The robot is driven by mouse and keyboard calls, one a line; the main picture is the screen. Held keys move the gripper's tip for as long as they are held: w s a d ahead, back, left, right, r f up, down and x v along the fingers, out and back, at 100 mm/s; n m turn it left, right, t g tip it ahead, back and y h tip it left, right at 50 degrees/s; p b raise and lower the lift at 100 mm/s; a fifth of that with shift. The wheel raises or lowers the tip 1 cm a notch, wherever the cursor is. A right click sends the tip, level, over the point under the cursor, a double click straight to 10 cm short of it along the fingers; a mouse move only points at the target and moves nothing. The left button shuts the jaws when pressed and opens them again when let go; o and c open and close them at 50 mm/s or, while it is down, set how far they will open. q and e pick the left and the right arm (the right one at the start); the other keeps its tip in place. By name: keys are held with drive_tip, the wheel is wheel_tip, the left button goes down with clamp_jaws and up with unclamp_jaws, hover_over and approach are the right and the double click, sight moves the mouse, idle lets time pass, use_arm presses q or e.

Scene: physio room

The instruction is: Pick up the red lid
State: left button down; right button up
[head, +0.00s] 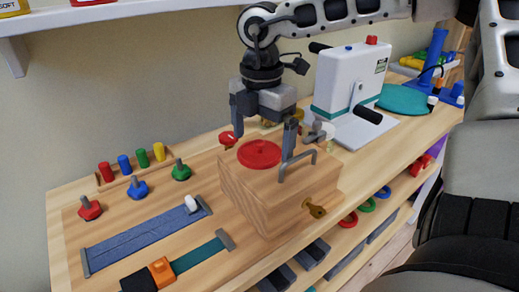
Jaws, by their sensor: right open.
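The red lid (259,155) is a flat round disc on top of a light wooden box (262,205) in the head view. My right gripper (261,150) is open, pointing down over the box top. Its two fingers straddle the lid in the picture, one behind it to the left and one in front to the right. Nothing is held between them. I cannot tell how far the fingertips are above the box top. My left gripper is not in view.
The box stands on a wooden bench board with coloured pegs (142,159), knobs (138,188) and a blue strap (140,240) to its left. A brass key (314,208) sticks out of its side. A white crank device (348,80) stands behind right. A shelf (130,12) hangs above.

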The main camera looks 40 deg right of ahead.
drive_tip(key=shift+f, duration=0.55)
drive_tip(key=c, duration=0.9)
drive_tip(key=shift+c, duration=0.2)
